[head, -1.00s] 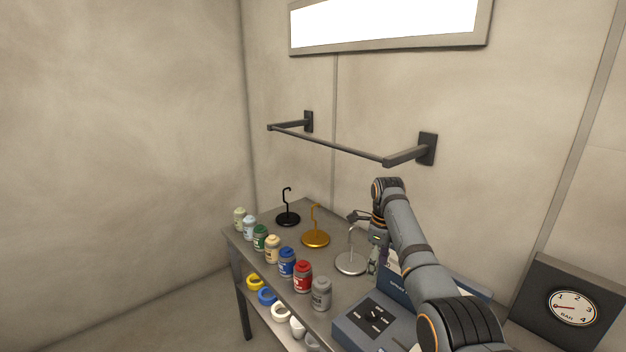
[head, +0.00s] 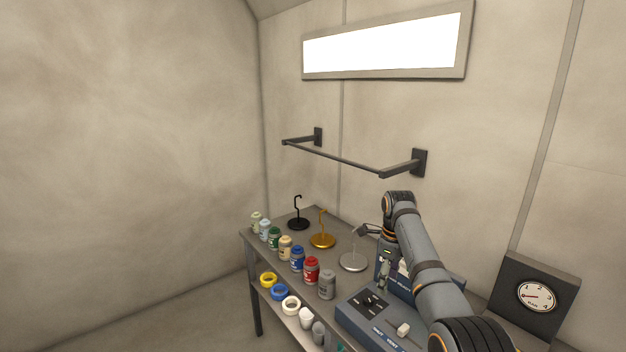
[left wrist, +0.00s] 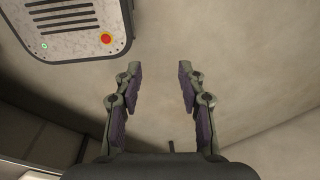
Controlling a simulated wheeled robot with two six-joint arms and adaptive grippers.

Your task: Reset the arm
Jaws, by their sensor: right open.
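My right arm comes in from the lower right of the head view, and its gripper (head: 368,232) is above the back of the table, near the silver hook stand (head: 353,262). It is open, and I see nothing held in it. Part of it is hidden by the arm's wrist. My left gripper (left wrist: 186,72) shows only in the left wrist view. Its two fingers are wide apart with nothing between them, facing a bare beige surface.
The table (head: 322,221) carries a row of several jars, a black hook stand (head: 298,223), a gold hook stand (head: 322,240) and a blue device (head: 362,322). A rail (head: 335,157) is on the wall. A gauge (head: 538,296) stands right. A panel with a red button (left wrist: 106,38) is near my left gripper.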

